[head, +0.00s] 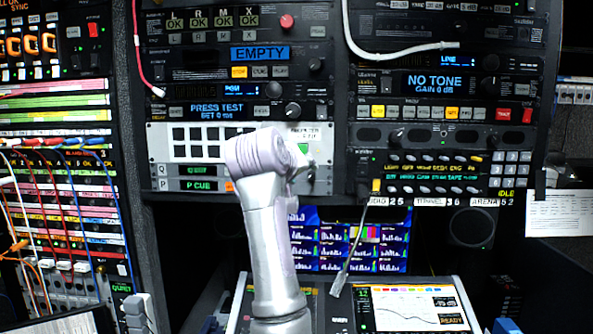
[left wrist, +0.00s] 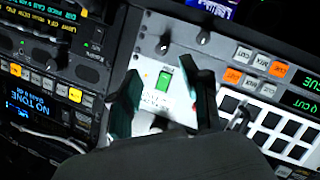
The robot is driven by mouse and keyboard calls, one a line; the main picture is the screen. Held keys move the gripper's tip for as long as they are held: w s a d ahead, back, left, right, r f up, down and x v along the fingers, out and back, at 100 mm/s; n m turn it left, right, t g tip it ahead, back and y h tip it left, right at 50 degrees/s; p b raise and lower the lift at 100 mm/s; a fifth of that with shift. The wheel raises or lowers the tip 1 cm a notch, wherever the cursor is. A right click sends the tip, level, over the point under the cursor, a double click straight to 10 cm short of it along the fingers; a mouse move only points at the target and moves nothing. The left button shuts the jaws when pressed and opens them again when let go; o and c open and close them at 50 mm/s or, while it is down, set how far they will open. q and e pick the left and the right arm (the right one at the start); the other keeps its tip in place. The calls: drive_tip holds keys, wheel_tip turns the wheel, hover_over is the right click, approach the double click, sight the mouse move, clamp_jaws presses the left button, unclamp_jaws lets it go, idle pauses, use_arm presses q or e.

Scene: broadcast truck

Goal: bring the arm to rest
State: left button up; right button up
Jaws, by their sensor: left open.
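My arm (head: 270,225) rises through the middle of the head view, and its upper joint covers part of a white panel (head: 158,142). The gripper itself is hidden in that view. In the left wrist view my left gripper (left wrist: 160,72) shows two dark fingers standing apart, with nothing seen between them. They point at the white panel (left wrist: 150,55), around a lit green button (left wrist: 164,81). I cannot tell whether the fingers touch the panel. The green button also shows just right of my arm in the head view (head: 303,148). My right gripper is in neither view.
Racks of equipment fill the back. A white cable (head: 400,52) hangs at upper right, a pink cable (head: 140,55) at upper left, and a grey cable (head: 352,245) right of my arm. Patch cords (head: 60,210) crowd the left. A console (head: 415,305) stands low in front.

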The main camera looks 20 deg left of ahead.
use_arm(q)
drive_tip(key=shift+v, duration=1.1)
